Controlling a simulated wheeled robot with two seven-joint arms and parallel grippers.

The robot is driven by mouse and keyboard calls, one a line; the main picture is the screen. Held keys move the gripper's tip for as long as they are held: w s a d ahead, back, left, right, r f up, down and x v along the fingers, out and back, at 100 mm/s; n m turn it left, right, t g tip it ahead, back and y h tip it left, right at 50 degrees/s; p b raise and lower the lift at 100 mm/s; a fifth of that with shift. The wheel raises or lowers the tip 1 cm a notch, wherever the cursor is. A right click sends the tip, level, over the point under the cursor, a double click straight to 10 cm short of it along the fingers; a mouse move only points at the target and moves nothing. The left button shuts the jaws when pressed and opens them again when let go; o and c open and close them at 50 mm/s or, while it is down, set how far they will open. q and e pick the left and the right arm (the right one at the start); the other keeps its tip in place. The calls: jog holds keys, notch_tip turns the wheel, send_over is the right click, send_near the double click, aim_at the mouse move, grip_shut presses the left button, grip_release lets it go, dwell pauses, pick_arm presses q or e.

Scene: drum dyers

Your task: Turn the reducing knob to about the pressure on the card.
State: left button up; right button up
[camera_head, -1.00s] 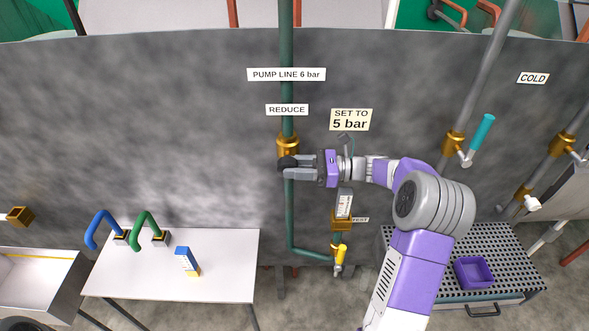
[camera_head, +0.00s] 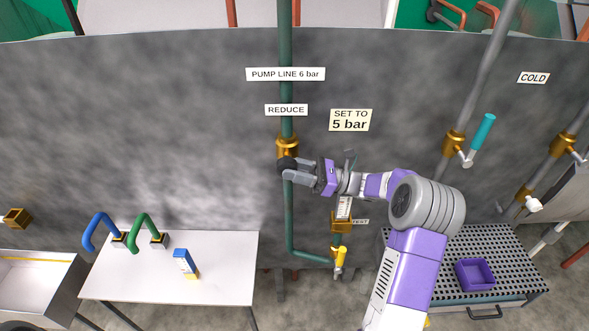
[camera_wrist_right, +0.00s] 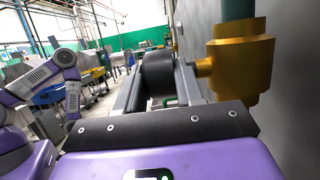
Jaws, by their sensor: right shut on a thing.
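The black reducing knob (camera_head: 287,164) sits on the brass reducing valve (camera_head: 287,146) in the green pipe. My right gripper (camera_head: 289,169) is shut on the knob from the right, its fingers slanting. In the right wrist view the knob (camera_wrist_right: 157,76) lies between the fingers, beside the brass valve body (camera_wrist_right: 238,62). The card (camera_head: 350,120) reads "SET TO 5 bar". A white gauge (camera_head: 344,208) on a brass fitting shows below my wrist, partly hidden; its reading is too small to tell. My left gripper is not visible; part of my left arm shows in the right wrist view.
Signs read "PUMP LINE 6 bar" (camera_head: 286,74) and "REDUCE" (camera_head: 286,110). A yellow-handled tap (camera_head: 341,257) is below the gauge. A teal-handled valve (camera_head: 480,138) is at right. A white table (camera_head: 220,265) with blue and green handles stands at lower left.

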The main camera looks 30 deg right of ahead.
jog(key=o, duration=1)
jog(key=shift+c, duration=0.2)
jog(key=v, duration=0.7)
jog(key=shift+d, duration=0.25)
jog(key=shift+s, duration=0.15)
